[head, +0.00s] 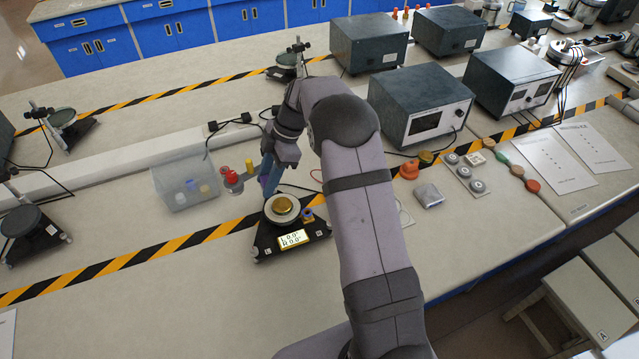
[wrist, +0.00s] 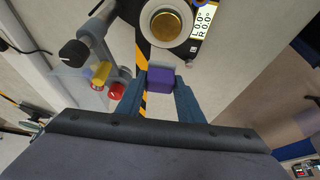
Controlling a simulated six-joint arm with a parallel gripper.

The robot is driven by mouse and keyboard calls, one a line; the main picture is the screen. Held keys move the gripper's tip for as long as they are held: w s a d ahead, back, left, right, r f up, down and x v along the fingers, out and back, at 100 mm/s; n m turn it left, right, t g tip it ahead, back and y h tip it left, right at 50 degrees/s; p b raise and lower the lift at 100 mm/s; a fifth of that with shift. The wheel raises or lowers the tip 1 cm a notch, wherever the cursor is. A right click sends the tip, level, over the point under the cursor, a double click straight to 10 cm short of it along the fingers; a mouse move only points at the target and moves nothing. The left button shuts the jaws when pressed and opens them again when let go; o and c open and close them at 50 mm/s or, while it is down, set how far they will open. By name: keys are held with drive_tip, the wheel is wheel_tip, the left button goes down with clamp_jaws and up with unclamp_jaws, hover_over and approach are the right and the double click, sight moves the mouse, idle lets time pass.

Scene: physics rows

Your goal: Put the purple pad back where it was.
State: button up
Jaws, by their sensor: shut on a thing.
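The purple pad (wrist: 160,79) is a small block held between my fingertips in the wrist view. My gripper (wrist: 160,84) is shut on it, with one blue finger on each side. In the head view my gripper (head: 268,184) is left of the middle, just behind and left of a black balance (head: 266,240). The balance carries a round pan with a gold disc (head: 283,204) and a lit display. In the wrist view the gold disc (wrist: 167,26) is just beyond the pad. I cannot tell the pad's height above the bench or pick it out clearly in the head view.
A red knobbed piece (head: 232,176) and a yellow piece (head: 249,167) stand left of my gripper. A clear bin (head: 168,204) with several small things is further left. Grey instrument boxes (head: 421,103) stand right of my arm. The bench front left is clear.

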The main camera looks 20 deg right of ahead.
drive_tip(key=w+d+f+m+t+h+b, duration=0.1)
drive_tip(key=w+d+f+m+t+b, duration=0.25)
drive_tip(key=d, duration=0.65)
drive_tip(key=w+d+f+m+b, duration=0.2)
drive_tip(key=w+d+m+b, duration=0.3)
drive_tip(key=d, duration=0.5)
drive_tip(key=s+d+f+m+t+h+b, duration=0.1)
drive_tip(key=d+m+h+b, duration=0.1)
drive_tip(key=d+m, duration=0.5)
drive_tip(key=d+f+m+t+h+b, duration=0.1)
drive_tip(key=d+f+m+h+b, duration=0.15)
drive_tip(key=d, duration=0.95)
drive_tip(key=shift+g+y, duration=0.25)
drive_tip(key=shift+y, duration=0.1)
drive_tip(key=shift+s+a+f+p, duration=0.15)
drive_tip(key=shift+f+p, duration=0.15)
drive_tip(key=shift+f, duration=1.95)
drive_tip(key=shift+a+f+p, duration=0.1)
drive_tip(key=shift+f+p, duration=0.2)
drive_tip(key=shift+f, duration=1.95)
drive_tip(key=shift+f, duration=0.2)
drive_tip(key=o, duration=1)
drive_tip(key=shift+r, duration=0.2)
